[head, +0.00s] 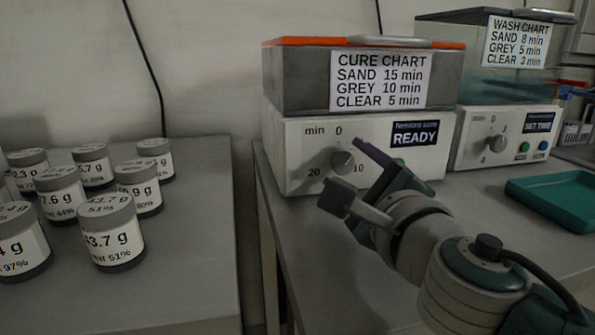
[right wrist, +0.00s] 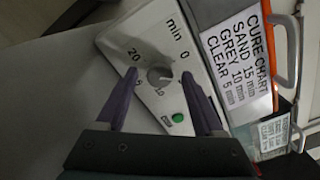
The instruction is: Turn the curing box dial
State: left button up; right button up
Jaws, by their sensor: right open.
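The curing box (head: 285,140) has a white front panel, a grey body, an orange lid edge and a display reading READY. Its round grey dial (head: 343,162) sits among marks including 0, 10 and 20 min; its exact setting is unclear. My right gripper (head: 343,167) is open in front of the panel. In the right wrist view the dial (right wrist: 159,76) appears between the two spread fingertips (right wrist: 160,74), with gaps on both sides. A green button (right wrist: 178,117) shows below the dial there. My left gripper is not in view.
A cure chart (head: 379,80) on the box reads SAND 15, GREY 10, CLEAR 5 min. A wash unit (head: 462,145) with its own dial stands to the right, and a teal tray (head: 555,190) lies before it. Several labelled jars (head: 110,240) stand on the left table.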

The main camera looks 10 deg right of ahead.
jog(key=shift+w, duration=0.65)
jog(key=shift+a, duration=0.1)
grip_shut()
